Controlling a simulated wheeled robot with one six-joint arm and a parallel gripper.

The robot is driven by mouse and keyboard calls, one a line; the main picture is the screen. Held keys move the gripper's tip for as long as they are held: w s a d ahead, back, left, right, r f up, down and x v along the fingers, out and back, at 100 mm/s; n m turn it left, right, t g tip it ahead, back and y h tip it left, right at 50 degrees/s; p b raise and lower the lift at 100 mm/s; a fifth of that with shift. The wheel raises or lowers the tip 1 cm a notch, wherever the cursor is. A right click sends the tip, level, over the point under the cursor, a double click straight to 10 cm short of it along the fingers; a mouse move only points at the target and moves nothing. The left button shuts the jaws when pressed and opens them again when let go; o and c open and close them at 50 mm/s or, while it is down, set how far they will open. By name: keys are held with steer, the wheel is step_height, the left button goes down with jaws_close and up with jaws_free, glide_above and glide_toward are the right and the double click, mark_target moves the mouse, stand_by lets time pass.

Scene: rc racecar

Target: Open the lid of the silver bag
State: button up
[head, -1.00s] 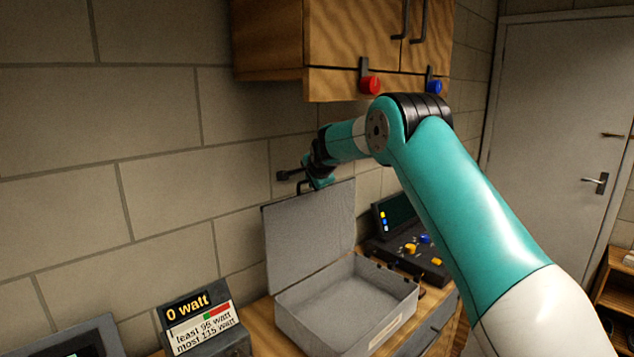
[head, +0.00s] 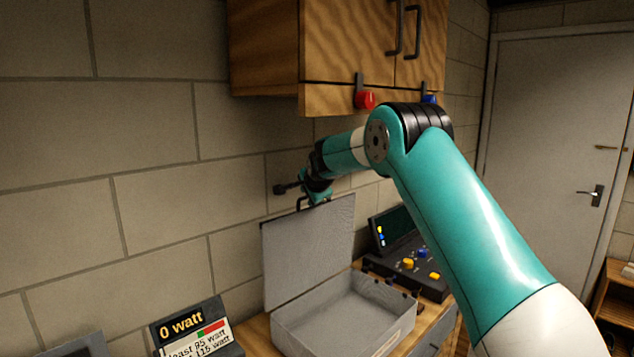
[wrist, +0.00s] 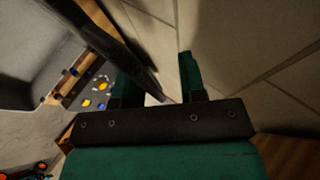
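The silver bag (head: 340,312) sits on the wooden counter with its lid (head: 303,250) standing up, wide open, near the wall. The inside looks empty. A dark handle (head: 299,202) is at the lid's top edge. My gripper (head: 316,196) is at that top edge, next to the handle. In the wrist view my gripper (wrist: 158,75) has its two fingers apart. A dark bar, the lid's edge or handle, runs down beside the left finger; whether it touches is unclear.
A control panel (head: 410,268) with coloured knobs stands right of the bag. A watt display (head: 190,330) is at the lower left. The brick wall is close behind the lid.

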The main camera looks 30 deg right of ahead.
steer(key=b+v, duration=0.6)
steer(key=v, duration=1)
steer(key=shift+r, duration=0.25)
steer(key=shift+s, duration=0.1)
steer(key=shift+a, duration=0.15)
steer(key=s+a+f+n+g+y, duration=0.2)
steer(key=s+a+f+n, duration=0.2)
steer(key=s+a+n, duration=0.3)
steer(key=s+a+f+n+g+y, duration=0.25)
steer(key=s+a+f+n, duration=0.25)
steer(key=s+a, duration=0.35)
steer(key=s+a+f+n+g, duration=0.1)
steer(key=s+a+f+n, duration=0.2)
steer(key=s, duration=0.5)
steer(key=s+a+f+n+g+y, duration=0.1)
steer(key=s+a+f+n+g, duration=0.1)
steer(key=s+n, duration=0.3)
steer(key=s+a+f+n+g+y, duration=0.1)
steer(key=s+a+f+n, duration=0.3)
steer(key=s, duration=0.7)
steer(key=shift+s+n+g+b, duration=0.35)
steer(key=shift+g+b, duration=0.1)
steer(key=shift+g, duration=0.2)
steer(key=shift+y, duration=0.25)
